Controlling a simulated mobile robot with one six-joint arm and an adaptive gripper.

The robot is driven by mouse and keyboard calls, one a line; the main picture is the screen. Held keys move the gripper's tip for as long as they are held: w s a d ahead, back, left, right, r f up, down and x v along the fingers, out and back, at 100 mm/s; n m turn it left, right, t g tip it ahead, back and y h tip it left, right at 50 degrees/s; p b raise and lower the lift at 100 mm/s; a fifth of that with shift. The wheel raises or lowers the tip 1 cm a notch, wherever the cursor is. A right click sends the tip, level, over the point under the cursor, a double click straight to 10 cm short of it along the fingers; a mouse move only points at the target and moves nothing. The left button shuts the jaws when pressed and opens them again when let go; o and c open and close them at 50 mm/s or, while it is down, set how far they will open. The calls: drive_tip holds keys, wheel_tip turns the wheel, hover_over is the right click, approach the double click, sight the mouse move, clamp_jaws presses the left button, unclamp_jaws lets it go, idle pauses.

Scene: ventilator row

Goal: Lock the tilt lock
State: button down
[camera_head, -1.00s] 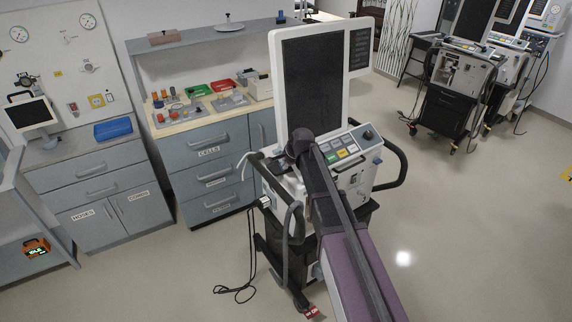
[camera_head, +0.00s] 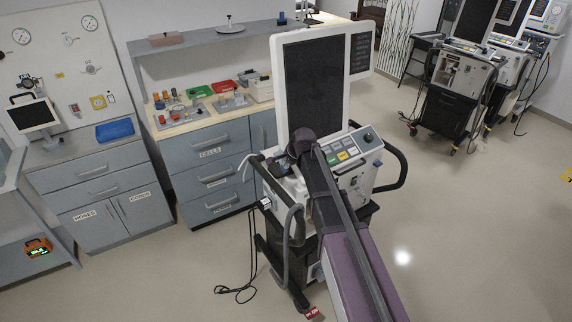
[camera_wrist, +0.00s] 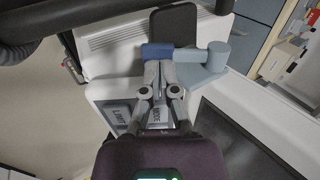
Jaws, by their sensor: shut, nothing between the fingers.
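The nearest ventilator has a tall dark screen (camera_head: 314,85) and a row of keys (camera_head: 340,150) below it. In the wrist view, a grey lever piece with a round post (camera_wrist: 217,56) lies across the top of the unit. A blue block (camera_wrist: 157,51) sits at its left end. This looks like the tilt lock, but no label on it is readable. My gripper (camera_wrist: 158,68) is shut and empty, its tips at the near edge of the blue block; whether they touch it is unclear. In the head view my arm hides the fingertips and most of the lever area.
A black handle (camera_head: 397,170) sticks out at the ventilator's right. A dark pad (camera_wrist: 174,25) stands behind the blue block. Drawers (camera_head: 215,170) with a parts-covered worktop stand to the left. More ventilators (camera_head: 460,80) stand at the back right. Open floor (camera_head: 480,220) lies to the right.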

drive_tip(key=s+p+v, duration=0.1)
drive_tip(key=p+v, duration=0.9)
drive_tip(key=v, duration=0.3)
drive_tip(key=shift+d+p, duration=0.3)
drive_tip(key=shift+d, duration=0.05)
drive_tip(key=shift+s+f, duration=0.1)
drive_tip(key=shift+f, duration=0.05)
idle(0.4)
drive_tip(key=s+d+f+n+g+h+b, duration=0.1)
drive_tip(key=s+d+f+n+b, duration=0.3)
drive_tip(key=s, duration=0.7)
drive_tip(key=s+d+f+n+g+h+b, duration=0.2)
drive_tip(key=s+d+f+n+g+b, duration=0.2)
drive_tip(key=s+d+f+n, duration=0.3)
drive_tip(key=s+d+b, duration=0.1)
drive_tip(key=s, duration=0.3)
drive_tip(key=shift+f, duration=0.25)
drive_tip(key=shift+s+d, duration=0.1)
drive_tip(key=shift+s, duration=0.05)
